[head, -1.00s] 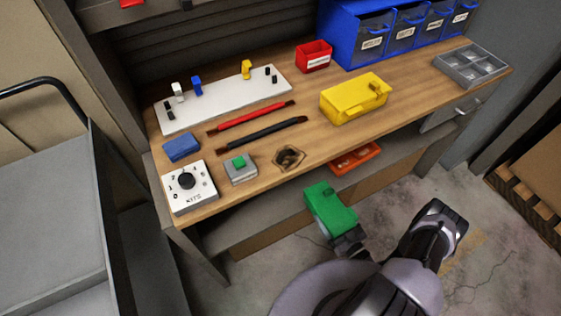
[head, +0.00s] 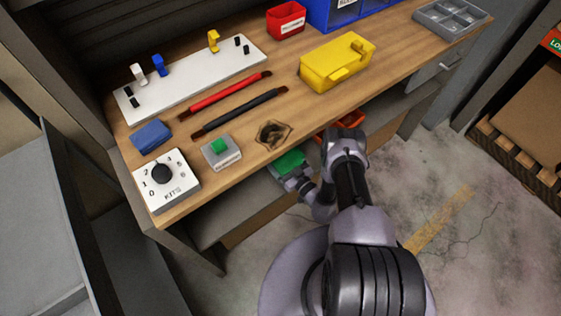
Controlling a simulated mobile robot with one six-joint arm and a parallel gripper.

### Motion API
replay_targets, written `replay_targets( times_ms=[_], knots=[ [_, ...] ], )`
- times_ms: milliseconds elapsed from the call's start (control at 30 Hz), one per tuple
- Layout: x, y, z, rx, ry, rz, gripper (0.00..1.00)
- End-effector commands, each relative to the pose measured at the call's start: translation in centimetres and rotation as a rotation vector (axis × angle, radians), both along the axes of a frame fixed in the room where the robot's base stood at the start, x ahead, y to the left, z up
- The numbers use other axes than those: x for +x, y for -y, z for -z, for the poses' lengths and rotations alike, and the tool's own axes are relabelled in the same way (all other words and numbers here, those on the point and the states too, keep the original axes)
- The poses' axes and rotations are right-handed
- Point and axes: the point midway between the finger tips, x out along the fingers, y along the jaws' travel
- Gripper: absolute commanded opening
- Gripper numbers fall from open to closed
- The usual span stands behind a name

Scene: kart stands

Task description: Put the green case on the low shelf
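The green case (head: 289,161) is at the front edge of the workbench, below the level of its top, over or at the low shelf (head: 215,222). Only part of its green top shows; my arm and the bench edge hide the rest. My gripper (head: 293,180) is at the near side of the case, with the case at its fingertips. The fingers are mostly hidden, and I cannot tell whether the case touches the shelf.
An orange-red tray (head: 345,124) sits on the low shelf to the right, partly behind my arm. On the bench top (head: 240,175) are a yellow case (head: 337,62), a button box (head: 221,152) and a dial box (head: 166,181).

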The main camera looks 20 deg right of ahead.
Motion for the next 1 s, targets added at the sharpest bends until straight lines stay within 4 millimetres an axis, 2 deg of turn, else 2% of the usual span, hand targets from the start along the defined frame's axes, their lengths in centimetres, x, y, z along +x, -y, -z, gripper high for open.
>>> replay_targets(
  times_ms=[33,333,367,433,733,867,1000],
  knots=[
    [0.0,0.0,1.4,0.0,0.001,0.001,0.19],
    [0.0,0.1,1.3,-0.001,0.001,0.0,0.19],
    [0.0,0.0,1.4,0.0,0.0,0.0,0.85],
    [0.0,0.1,1.3,0.0,0.0,0.0,0.99],
    [0.0,0.1,1.0,-0.001,0.001,0.0,1.0],
    [-1.9,0.8,1.0,0.0,-0.003,0.003,1.0],
    [-4.9,1.8,0.8,0.0,-0.002,0.005,1.0]
  ],
)
